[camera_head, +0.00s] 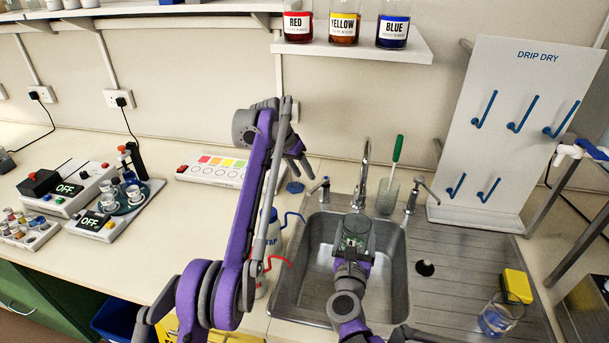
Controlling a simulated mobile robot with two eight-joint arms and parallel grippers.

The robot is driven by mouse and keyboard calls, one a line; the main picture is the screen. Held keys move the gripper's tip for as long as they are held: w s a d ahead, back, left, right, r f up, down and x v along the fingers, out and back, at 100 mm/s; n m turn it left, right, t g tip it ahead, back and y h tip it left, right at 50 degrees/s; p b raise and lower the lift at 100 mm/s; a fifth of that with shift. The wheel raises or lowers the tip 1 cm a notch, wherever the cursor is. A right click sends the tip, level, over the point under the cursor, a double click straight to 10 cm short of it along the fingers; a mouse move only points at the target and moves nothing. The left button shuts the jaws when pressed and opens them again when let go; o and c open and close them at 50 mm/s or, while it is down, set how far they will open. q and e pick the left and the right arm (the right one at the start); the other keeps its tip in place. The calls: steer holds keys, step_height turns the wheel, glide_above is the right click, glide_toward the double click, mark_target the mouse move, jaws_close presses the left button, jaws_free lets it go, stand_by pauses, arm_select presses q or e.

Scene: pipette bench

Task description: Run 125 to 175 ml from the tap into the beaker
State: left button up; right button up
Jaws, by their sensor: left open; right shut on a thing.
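The tap (366,165) stands behind the steel sink, its spout pointing down into the basin. Lever handles stand on both sides, the left one (320,190) and the right one (420,190). My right gripper (354,247) is over the basin, just below the spout. It is shut on what looks like the beaker (356,227); the arm hides much of it, and its water level cannot be read. My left gripper (300,165) is open and empty, above and left of the left lever, apart from it. No water stream can be made out.
A glass vessel (499,318) and a yellow sponge (517,286) are on the draining board at right. A green-handled brush (394,165) stands behind the sink. Wash bottles (270,235) stand left of the sink, partly behind my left arm. A drip-dry rack (515,130) rises behind.

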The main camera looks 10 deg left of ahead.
arm_select(q)
steer(key=shift+d, duration=0.2)
steer(key=c, duration=0.4)
steer(key=shift+s+d+f+y, duration=0.1)
steer(key=shift+s+d+y, duration=0.05)
steer(key=shift+d+y, duration=0.2)
steer(key=shift+c, duration=1)
steer(key=d+y, duration=0.1)
steer(key=s+d+y, duration=0.2)
steer(key=shift+d, duration=0.4)
jaws_close()
steer(key=s+d+r+t+y, duration=0.2)
steer(key=d+y, duration=0.1)
steer(key=x, duration=0.9)
steer(key=shift+w+a+n, duration=0.2)
steer(key=shift+w+n, duration=0.1)
